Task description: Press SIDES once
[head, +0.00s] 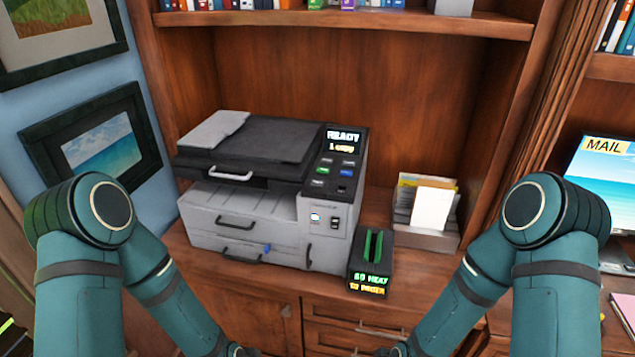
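A grey and black printer-copier (270,190) stands on the bookcase's counter, left of centre. Its control panel (335,177) is on the upper right, with a lit display (343,141) reading READY and what looks like 1 copy. Neither gripper shows.
A black slotted device (371,262) with lit text stands right of the printer's front corner. A letter holder with papers (425,212) is behind it. A shelf (350,22) crosses above. A MAIL screen (605,180) is at right. Air above the panel is clear.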

